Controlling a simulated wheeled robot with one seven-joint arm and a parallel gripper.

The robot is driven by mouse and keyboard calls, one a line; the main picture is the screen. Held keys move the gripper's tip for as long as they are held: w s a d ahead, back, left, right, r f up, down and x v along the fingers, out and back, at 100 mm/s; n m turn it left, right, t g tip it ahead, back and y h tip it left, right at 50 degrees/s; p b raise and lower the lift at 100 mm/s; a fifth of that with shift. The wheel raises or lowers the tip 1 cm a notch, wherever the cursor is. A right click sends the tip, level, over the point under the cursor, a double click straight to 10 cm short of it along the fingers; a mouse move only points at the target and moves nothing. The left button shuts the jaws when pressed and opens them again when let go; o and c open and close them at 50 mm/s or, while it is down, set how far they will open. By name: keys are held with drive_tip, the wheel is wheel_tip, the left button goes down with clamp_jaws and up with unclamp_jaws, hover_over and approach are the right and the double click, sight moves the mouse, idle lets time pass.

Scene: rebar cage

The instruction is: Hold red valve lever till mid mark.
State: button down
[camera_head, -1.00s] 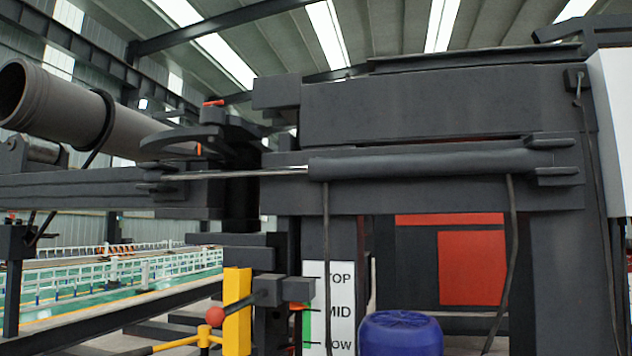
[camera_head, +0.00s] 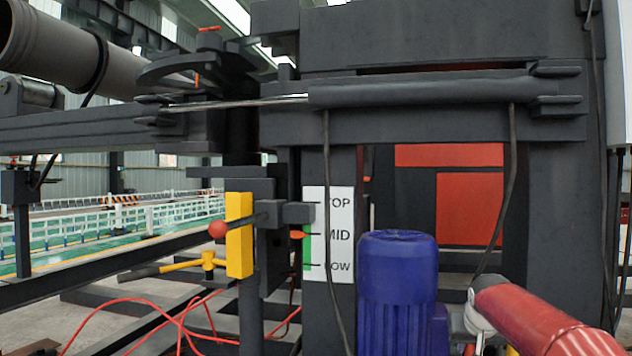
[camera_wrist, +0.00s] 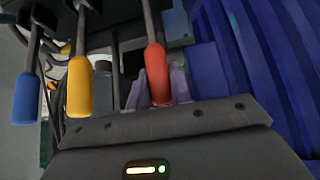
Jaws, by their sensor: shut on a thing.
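In the wrist view the red valve lever (camera_wrist: 156,65) hangs down with its red grip between the pale fingers of my gripper (camera_wrist: 159,88). My gripper is shut on it, and the lower end of the grip is close to the gripper body. In the head view a white scale plate (camera_head: 341,270) reads TOP, MID and LOW, with a green band along its left edge. A small orange pointer (camera_head: 297,234) stands level with the MID mark, as near as I can tell. The lever and my gripper do not show in the head view.
A yellow lever (camera_wrist: 80,85) and a blue lever (camera_wrist: 27,90) hang left of the red one. A ribbed blue motor (camera_wrist: 235,60) stands close on the right; it also shows in the head view (camera_head: 397,285). Red hoses (camera_head: 130,301) lie on the floor.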

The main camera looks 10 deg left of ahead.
drive_tip(key=shift+s+t+b, duration=0.3)
drive_tip(key=shift+t+b, duration=0.1)
drive_tip(key=shift+b, duration=0.4)
drive_tip(key=c, duration=1.4)
unclamp_jaws()
drive_tip(key=shift+s+r, duration=0.15)
drive_tip(key=shift+r, duration=0.4)
drive_tip(key=shift+o, duration=0.4)
drive_tip(key=shift+f, duration=0.2)
drive_tip(key=shift+r, duration=0.1)
drive_tip(key=p+v, duration=0.1)
drive_tip(key=v, duration=0.7)
drive_tip(key=shift+s+p, duration=0.35)
drive_tip(key=shift+p, duration=0.05)
drive_tip(key=shift+r, duration=0.1)
